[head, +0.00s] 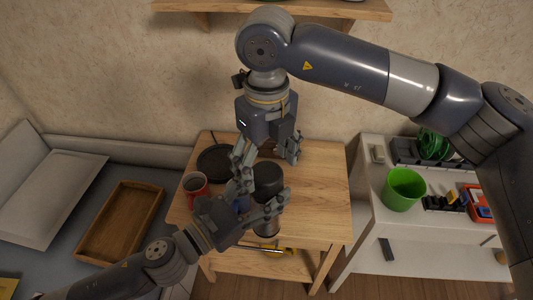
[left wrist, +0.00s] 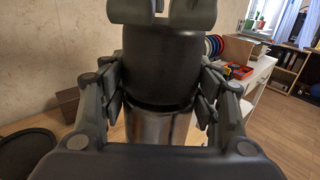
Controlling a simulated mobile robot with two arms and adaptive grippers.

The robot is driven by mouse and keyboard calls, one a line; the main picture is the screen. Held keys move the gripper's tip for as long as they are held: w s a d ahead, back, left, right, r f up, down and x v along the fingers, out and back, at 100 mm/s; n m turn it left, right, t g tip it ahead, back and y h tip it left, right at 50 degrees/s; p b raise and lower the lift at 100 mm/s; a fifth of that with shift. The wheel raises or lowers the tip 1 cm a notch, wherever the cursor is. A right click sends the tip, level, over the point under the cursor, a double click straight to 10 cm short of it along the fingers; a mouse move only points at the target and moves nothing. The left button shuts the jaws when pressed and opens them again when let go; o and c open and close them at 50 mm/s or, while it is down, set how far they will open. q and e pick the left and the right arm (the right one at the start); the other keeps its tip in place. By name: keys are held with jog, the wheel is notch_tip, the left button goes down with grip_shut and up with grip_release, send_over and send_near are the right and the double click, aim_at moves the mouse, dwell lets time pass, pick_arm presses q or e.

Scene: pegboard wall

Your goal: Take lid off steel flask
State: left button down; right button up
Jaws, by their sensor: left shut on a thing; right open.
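The steel flask stands upright on the wooden table, with a black lid (head: 267,175) above a shiny steel body (head: 267,228). In the left wrist view the black lid (left wrist: 163,65) and steel body (left wrist: 158,127) sit between my left fingers. My left gripper (head: 262,203) is shut around the flask from the front; the exact contact height is hard to tell. My right gripper (head: 267,160) points down over the table, open, its fingers spread near the lid. Grey parts at the top of the left wrist view cover the lid's top.
A red mug (head: 195,184) and a black round dish (head: 214,163) stand left of the flask. A yellow-handled tool (head: 276,250) lies on the lower shelf. A white shelf unit (head: 372,185) with a green cup (head: 403,190) stands to the right. The table's right side is clear.

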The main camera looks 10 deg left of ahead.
jog(key=shift+f, duration=2.5)
jog(key=c, duration=1.1)
jog(key=shift+n, duration=1.7)
jog(key=o, duration=1.2)
